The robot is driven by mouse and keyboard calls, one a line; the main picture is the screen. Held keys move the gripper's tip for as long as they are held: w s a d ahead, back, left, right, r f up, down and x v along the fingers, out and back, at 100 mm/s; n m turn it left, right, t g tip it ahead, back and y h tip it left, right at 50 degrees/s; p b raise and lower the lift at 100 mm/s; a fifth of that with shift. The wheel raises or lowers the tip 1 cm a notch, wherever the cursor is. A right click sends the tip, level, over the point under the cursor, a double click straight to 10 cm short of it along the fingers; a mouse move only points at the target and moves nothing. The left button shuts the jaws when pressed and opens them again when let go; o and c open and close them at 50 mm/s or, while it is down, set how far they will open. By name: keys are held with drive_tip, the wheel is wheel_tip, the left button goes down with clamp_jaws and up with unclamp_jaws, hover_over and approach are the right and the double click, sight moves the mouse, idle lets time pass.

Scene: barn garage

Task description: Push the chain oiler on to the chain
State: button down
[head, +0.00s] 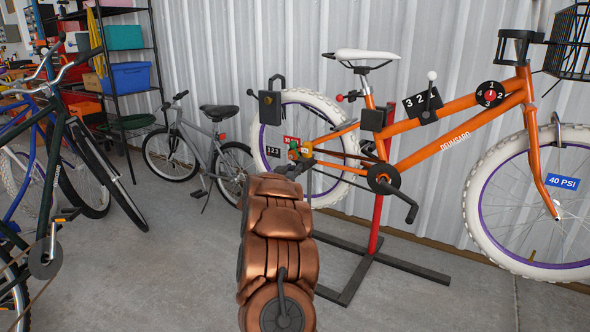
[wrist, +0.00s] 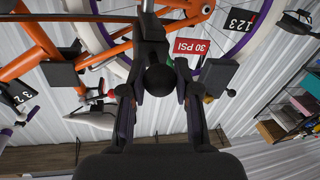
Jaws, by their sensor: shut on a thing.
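My copper-coloured arm reaches up to the rear wheel of the orange bike (head: 450,112). My gripper (head: 292,168) is beside the rear hub, low on the wheel's left part. In the wrist view my gripper (wrist: 160,90) is closed around a dark round knob (wrist: 160,78), with a finger on each side. The knob sits in front of a black block, which I take to be the chain oiler (wrist: 153,47). Small green, red and orange parts (head: 306,148) show just above the gripper in the head view. The chain (head: 345,154) runs right toward the crank. Oiler contact with it is hidden.
A red stand (head: 376,215) with dark floor legs (head: 405,267) holds the bike. A grey bike (head: 205,150) stands to the left. The floor between the left bikes and my arm is clear.

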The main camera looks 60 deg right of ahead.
drive_tip(key=shift+w+d+r+p, duration=0.1)
drive_tip(key=shift+d+r+p, duration=0.1)
drive_tip(key=shift+d+p, duration=0.65)
drive_tip(key=p+x, duration=0.2)
drive_tip(key=p, duration=0.1)
drive_tip(key=shift+d, duration=0.25)
drive_tip(key=shift+d+f+p, duration=0.15)
drive_tip(key=shift+d+p, duration=0.4)
drive_tip(key=shift+p, duration=0.1)
drive_tip(key=c, duration=0.8)
unclamp_jaws()
drive_tip(key=shift+s+d, duration=0.1)
drive_tip(key=shift+s, duration=0.15)
drive_tip(key=shift+f, duration=0.1)
drive_tip(key=shift+v, duration=6.05)
